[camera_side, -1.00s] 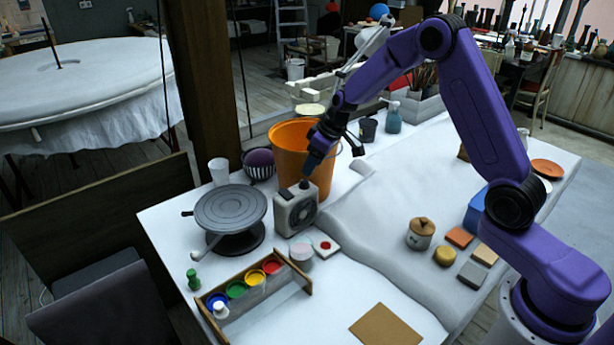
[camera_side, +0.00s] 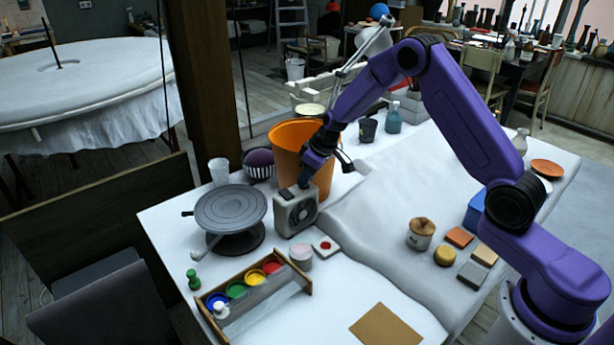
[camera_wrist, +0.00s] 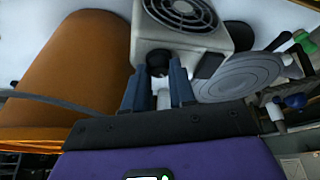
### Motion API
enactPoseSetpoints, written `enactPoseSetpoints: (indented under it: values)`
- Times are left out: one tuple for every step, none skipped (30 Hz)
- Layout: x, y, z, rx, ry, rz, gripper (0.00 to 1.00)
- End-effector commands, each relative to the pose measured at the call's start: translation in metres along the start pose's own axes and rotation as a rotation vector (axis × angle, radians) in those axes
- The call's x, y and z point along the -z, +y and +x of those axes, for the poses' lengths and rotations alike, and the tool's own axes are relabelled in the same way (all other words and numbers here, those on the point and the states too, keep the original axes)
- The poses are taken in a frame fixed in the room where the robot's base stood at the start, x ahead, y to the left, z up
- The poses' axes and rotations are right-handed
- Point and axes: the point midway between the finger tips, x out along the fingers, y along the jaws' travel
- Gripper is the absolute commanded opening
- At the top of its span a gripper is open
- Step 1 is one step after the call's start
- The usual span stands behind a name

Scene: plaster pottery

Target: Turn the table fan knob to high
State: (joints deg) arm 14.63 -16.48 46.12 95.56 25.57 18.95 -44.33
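The table fan (camera_side: 297,212) is a small beige box with a dark round grille, standing between the banding wheel and the orange bucket in the side view. In the wrist view the fan (camera_wrist: 180,40) is at the top centre. Its black knob (camera_wrist: 158,62) sits on the fan face nearest my gripper. My gripper (camera_wrist: 158,72) is open, with one blue-grey finger on each side of the knob. I cannot tell whether the fingers touch it. In the side view my gripper (camera_side: 304,186) is right at the fan's top, and the knob is hidden there.
The orange bucket (camera_side: 287,148) stands close behind the fan. The grey banding wheel (camera_side: 230,207) is to its left.

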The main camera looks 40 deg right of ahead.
Motion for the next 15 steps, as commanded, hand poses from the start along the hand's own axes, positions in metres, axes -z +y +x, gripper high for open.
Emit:
enactPoseSetpoints:
  values:
    - [-0.0001, 0.0001, -0.0001, 0.0, 0.0, 0.0, 0.0]
    - [-0.0001, 0.0001, -0.0001, 0.0, 0.0, 0.0, 0.0]
    - [-0.0001, 0.0001, -0.0001, 0.0, 0.0, 0.001, 0.0]
    - [-0.0001, 0.0001, -0.0001, -0.001, 0.0, 0.002, 0.0]
    - [-0.0001, 0.0, -0.0002, -0.001, 0.0, 0.003, 0.0]
    - [-0.0001, -0.0001, -0.0002, -0.003, 0.0, 0.006, 0.0]
    - [-0.0001, -0.0002, -0.0002, -0.004, -0.001, 0.009, 0.0]
    - [0.0, -0.0004, -0.0002, -0.006, -0.001, 0.014, 0.0]
    - [0.0001, -0.0008, -0.0002, -0.009, -0.001, 0.022, 0.0]
    - [0.0002, -0.0011, -0.0002, -0.012, 0.0, 0.029, 0.0]
    - [0.0002, -0.0012, -0.0002, -0.016, 0.0, 0.038, 0.0]
    - [0.0001, -0.0009, -0.0003, -0.022, 0.0, 0.05, 0.0]
    - [0.0001, -0.0011, -0.0003, -0.026, 0.0, 0.062, 0.0]
    - [0.0003, -0.0017, -0.0002, -0.031, 0.0, 0.075, 0.0]
    - [0.0002, -0.0018, -0.0002, -0.039, -0.001, 0.093, 0.0]
